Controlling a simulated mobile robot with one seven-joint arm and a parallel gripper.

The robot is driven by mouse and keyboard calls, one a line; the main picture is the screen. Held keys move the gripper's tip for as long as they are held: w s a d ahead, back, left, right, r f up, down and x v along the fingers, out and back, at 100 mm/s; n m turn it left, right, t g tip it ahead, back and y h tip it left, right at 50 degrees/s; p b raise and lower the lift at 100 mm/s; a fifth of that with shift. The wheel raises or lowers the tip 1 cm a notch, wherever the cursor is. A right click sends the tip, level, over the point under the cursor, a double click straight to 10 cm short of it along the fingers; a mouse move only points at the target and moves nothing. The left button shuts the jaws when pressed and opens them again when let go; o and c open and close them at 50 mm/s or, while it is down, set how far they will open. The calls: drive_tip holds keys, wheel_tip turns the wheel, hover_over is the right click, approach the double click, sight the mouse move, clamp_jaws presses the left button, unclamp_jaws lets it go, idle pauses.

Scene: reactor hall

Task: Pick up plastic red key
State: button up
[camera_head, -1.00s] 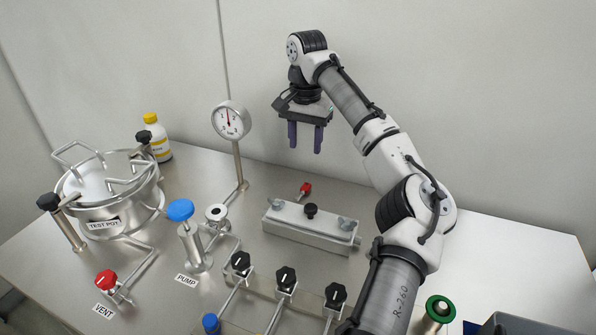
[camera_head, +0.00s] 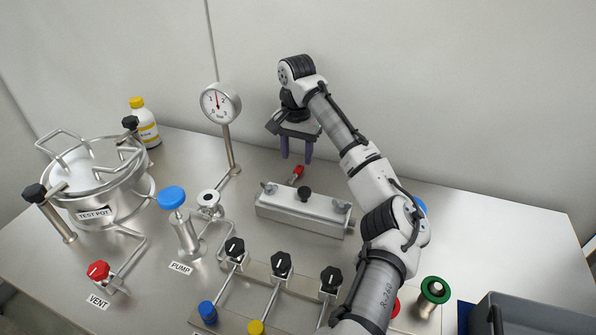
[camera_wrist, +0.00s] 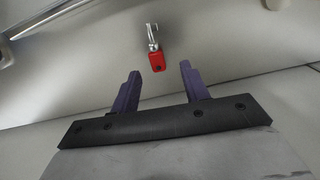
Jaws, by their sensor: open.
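The red key (camera_head: 298,170) lies on the steel table behind the silver clamp block, its red plastic head toward the back right and its metal part toward the front left. In the wrist view the red key (camera_wrist: 157,61) shows ahead of the fingertips, roughly centred between them, with its metal shaft pointing away. My gripper (camera_head: 296,156) is open and empty, its two purple fingers pointing down above the table close to the key. The fingers also show in the wrist view (camera_wrist: 160,74), apart from the key.
The silver clamp block (camera_head: 305,212) with a black knob stands just in front of the key. A pressure gauge (camera_head: 219,103) on a post stands to the left. A test pot (camera_head: 95,180), a blue-knobbed pump (camera_head: 180,220) and a grey bin (camera_head: 535,315) stand farther off.

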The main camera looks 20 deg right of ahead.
sight(298, 169)
drive_tip(key=shift+s+d+f+p, duration=0.15)
drive_tip(key=shift+f+p, duration=0.1)
drive_tip(key=shift+f, duration=0.75)
drive_tip(key=shift+s+a+f+p, duration=0.1)
drive_tip(key=shift+f+p, duration=0.1)
drive_tip(key=shift+f, duration=0.8)
drive_tip(key=shift+c, duration=0.4)
clamp_jaws()
